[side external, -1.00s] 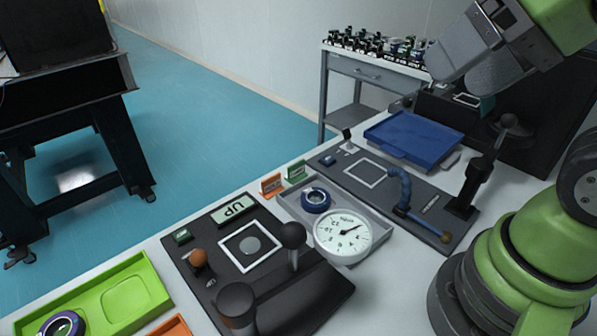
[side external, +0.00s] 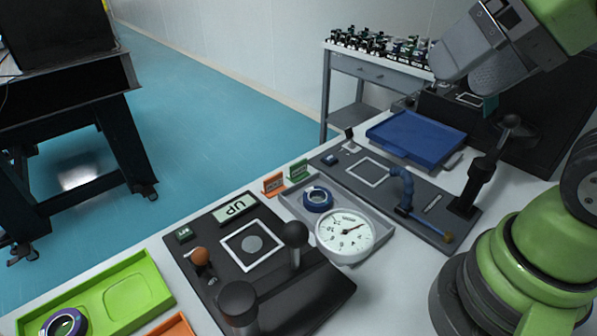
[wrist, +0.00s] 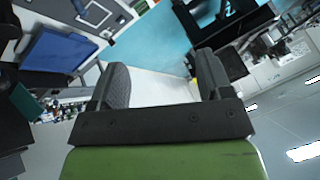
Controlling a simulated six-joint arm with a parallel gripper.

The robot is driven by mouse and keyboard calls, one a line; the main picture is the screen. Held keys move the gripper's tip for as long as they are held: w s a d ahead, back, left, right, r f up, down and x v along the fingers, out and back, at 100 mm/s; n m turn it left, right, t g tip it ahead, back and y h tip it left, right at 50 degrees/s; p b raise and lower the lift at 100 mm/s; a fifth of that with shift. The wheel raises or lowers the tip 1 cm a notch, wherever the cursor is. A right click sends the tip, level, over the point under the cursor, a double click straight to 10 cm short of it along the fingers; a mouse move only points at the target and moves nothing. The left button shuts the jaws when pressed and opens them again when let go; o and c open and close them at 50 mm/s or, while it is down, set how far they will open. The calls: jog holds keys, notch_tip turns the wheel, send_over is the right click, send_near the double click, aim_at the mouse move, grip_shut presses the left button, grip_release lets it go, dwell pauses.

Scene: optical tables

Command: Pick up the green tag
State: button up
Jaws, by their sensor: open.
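The green tag (side external: 299,170) stands upright on the pale table in the side external view, behind the grey tray and next to an orange tag (side external: 273,185). My gripper (side external: 478,80) is high at the upper right, above the blue tray and far from the tag. In the wrist view my gripper (wrist: 163,78) has its two grey fingers spread apart with nothing between them.
A grey tray (side external: 378,256) holds a blue tape roll (side external: 318,199) and a round dial (side external: 345,234). Dark panels with knobs and upright levers flank it. A blue tray (side external: 415,138) lies behind. A green tray (side external: 150,280) is at front left.

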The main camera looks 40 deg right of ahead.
jog(key=shift+c, duration=0.2)
jog(key=shift+c, duration=1)
